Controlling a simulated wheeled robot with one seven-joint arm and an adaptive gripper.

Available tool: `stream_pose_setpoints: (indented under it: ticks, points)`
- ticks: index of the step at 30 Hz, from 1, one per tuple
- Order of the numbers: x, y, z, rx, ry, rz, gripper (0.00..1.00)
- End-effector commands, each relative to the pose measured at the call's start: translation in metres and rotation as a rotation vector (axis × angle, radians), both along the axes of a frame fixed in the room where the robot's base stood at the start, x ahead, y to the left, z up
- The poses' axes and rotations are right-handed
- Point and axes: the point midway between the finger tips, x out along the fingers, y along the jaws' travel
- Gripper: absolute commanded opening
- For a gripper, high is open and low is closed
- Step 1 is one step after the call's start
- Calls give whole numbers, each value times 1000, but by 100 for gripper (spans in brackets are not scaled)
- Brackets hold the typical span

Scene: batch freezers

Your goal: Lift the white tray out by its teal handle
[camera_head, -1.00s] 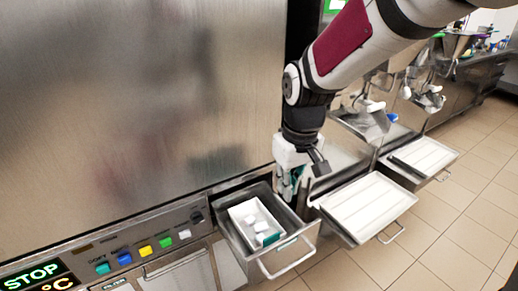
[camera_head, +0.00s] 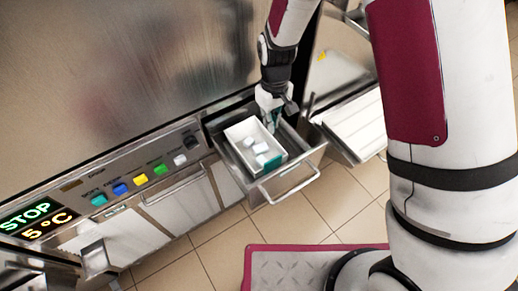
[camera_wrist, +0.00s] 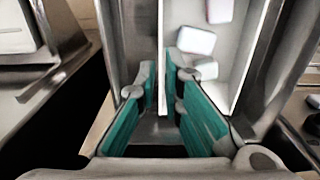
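The white tray (camera_head: 234,136) sits inside the pulled-out steel drawer, with several small pale blocks in it. A teal piece (camera_head: 270,161), apparently its handle, shows at the tray's near end in the head view; I cannot make it out in the wrist view. My gripper (camera_head: 272,123) points down at the tray's far right side. In the wrist view my gripper (camera_wrist: 167,80) is open, with its teal-padded fingers apart. The tray's wall (camera_wrist: 162,45) appears to run between the fingertips; whether they touch it I cannot tell.
The drawer (camera_head: 236,172) has a bar handle (camera_head: 292,186) at its front. Another drawer with a white lid (camera_head: 352,122) stands open to the right. A control panel (camera_head: 125,186) lies left. My own column fills the right side.

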Motion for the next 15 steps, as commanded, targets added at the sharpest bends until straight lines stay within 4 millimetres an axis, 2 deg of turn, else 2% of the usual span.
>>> stream_pose_setpoints:
  ticks: [8,15]
  points:
    - [0,0,-21,-2,2,1,8]
    - [2,1,-55,-2,2,1,8]
